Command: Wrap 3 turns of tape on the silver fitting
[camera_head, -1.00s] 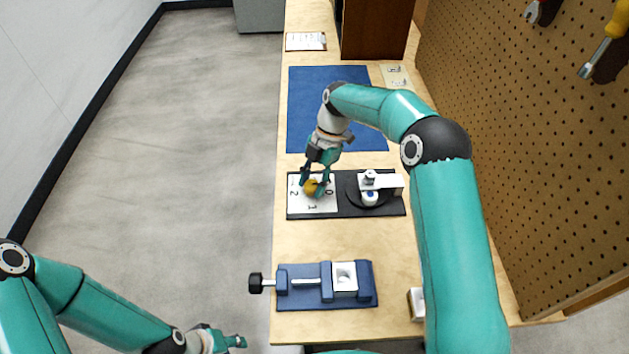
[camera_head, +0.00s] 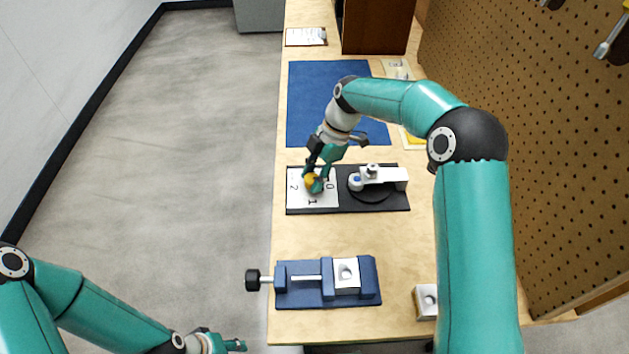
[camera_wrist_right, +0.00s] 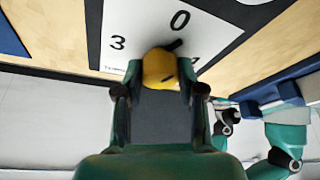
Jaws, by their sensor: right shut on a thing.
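My right gripper (camera_head: 316,180) is shut on the yellow knob (camera_wrist_right: 160,66) of a white dial plate (camera_head: 296,199) marked with numbers. In the right wrist view the knob's black pointer lies toward the 0. Beside the dial, on the same black base (camera_head: 397,202), is a round dark turntable (camera_head: 374,195) with a white arm (camera_head: 388,175). A small silver piece, seemingly the fitting (camera_head: 372,169), stands at its middle. A white roll with a blue centre (camera_head: 356,181) sits left of the fitting. Tape on the fitting is too small to see. My left gripper (camera_head: 234,344) is low at left, off the bench.
A blue vise (camera_head: 305,295) holding a white block (camera_head: 346,273) stands on the near bench. Another white block (camera_head: 426,302) is at its right. A blue mat (camera_head: 304,100) lies beyond the base. A pegboard (camera_head: 550,150) bounds the right side.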

